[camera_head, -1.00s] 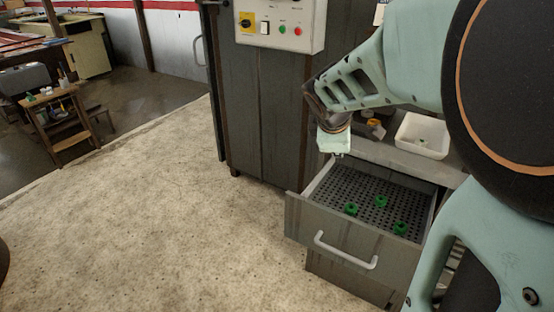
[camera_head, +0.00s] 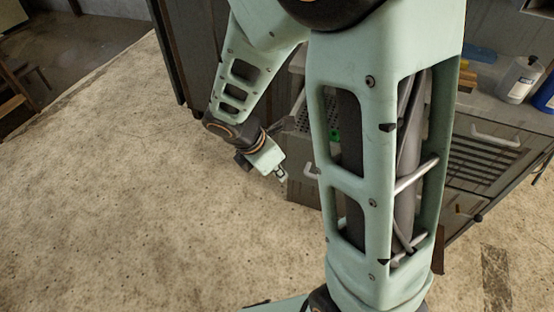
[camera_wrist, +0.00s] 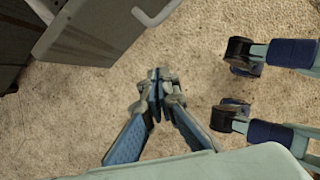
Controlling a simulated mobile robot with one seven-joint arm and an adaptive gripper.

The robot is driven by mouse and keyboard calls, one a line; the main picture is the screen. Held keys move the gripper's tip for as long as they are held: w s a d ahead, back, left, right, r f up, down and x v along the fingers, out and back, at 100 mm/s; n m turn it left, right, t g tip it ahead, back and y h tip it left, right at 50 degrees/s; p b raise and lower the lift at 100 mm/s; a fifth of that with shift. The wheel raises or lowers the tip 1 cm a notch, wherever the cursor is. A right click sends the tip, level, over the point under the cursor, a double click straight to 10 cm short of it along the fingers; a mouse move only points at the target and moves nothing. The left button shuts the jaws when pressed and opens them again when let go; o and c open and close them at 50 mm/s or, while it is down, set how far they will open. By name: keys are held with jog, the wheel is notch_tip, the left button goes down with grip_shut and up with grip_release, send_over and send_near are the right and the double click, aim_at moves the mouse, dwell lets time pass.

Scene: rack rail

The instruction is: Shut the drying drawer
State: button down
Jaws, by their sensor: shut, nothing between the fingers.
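The drying drawer (camera_head: 301,192) is pulled out, partly hidden behind my arm in the head view. Its perforated floor shows, with a green piece (camera_head: 335,134) on it seen through a gap in my arm. Its pale bar handle (camera_head: 312,171) is on the front. In the wrist view the drawer front (camera_wrist: 88,32) is at the top left, with the handle (camera_wrist: 157,10) at the top edge. My gripper (camera_head: 282,174) is shut and empty, in front of the drawer and low over the floor. Its closed fingertips (camera_wrist: 157,76) are apart from the handle.
The bench to the right has a slatted front (camera_head: 482,160) with another handle (camera_head: 495,139). A white bottle (camera_head: 521,78) stands on the bench top, beside a blue container (camera_head: 545,96). A dark cabinet (camera_head: 190,60) stands behind.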

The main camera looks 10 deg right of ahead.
jog(key=w+d+f+b, duration=0.1)
jog(key=w+d+f, duration=0.2)
jog(key=d+f, duration=0.2)
jog(key=shift+d+f, duration=0.35)
jog(key=shift+d, duration=0.2)
